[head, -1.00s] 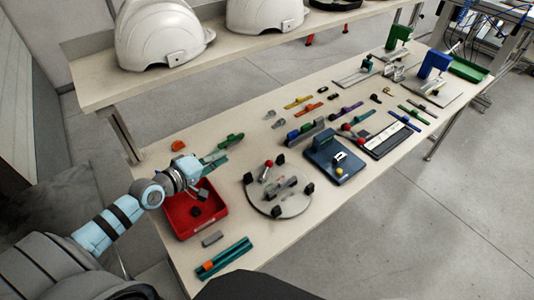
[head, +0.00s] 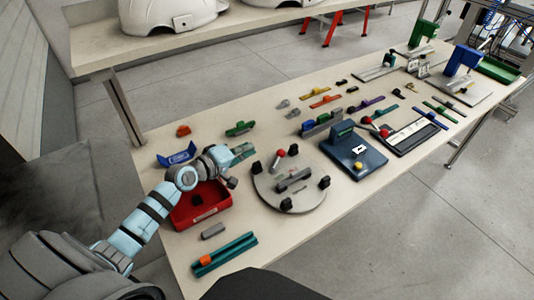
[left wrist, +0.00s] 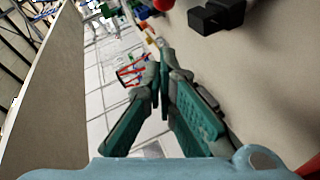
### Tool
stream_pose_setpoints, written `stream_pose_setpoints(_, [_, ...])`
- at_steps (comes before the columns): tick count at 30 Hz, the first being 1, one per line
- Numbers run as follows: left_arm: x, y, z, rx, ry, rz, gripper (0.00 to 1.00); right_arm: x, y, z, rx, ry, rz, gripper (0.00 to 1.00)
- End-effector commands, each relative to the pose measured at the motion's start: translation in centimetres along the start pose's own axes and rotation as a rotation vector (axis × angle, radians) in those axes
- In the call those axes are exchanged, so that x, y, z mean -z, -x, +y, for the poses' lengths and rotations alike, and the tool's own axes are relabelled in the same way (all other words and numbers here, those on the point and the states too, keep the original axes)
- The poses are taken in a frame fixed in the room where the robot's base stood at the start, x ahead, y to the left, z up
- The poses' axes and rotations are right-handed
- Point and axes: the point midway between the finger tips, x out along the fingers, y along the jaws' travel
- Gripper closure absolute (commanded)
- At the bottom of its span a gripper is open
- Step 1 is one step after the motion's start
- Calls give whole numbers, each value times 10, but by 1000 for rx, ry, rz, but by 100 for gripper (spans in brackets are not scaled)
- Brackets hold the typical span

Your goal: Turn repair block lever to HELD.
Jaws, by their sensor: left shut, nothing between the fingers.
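A round grey plate (head: 290,202) lies on the table, with black blocks around its rim and a grey block (head: 293,180) in the middle. A lever with a red knob (head: 279,153) stands at its back left. I read no HELD mark, so I cannot tell if this is the repair block. My left gripper (head: 246,152) is shut and empty, left of the red knob and apart from it. In the left wrist view its teal fingertips (left wrist: 163,62) meet; a red ball (left wrist: 163,4) and a black block (left wrist: 214,16) show above. My right gripper is not in view.
A red tray (head: 203,220) lies under my left arm. A dark blue device (head: 352,150) with a white label stands right of the plate. A teal rail (head: 233,250) lies in front. Several small parts lie behind. White helmet shells (head: 165,14) sit on a shelf.

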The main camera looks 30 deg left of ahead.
Motion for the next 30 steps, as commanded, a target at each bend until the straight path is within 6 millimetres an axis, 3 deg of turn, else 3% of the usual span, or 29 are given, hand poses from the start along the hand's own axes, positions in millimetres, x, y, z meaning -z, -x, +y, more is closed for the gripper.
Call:
stream_pose_setpoints(5, [-1,-40,-2,-3,3,0,100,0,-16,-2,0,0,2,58])
stream_pose_setpoints(10, [-20,-59,-1,0,3,-1,100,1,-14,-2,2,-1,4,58])
stream_pose_setpoints(30, [-36,-76,2,0,1,0,100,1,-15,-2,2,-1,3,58])
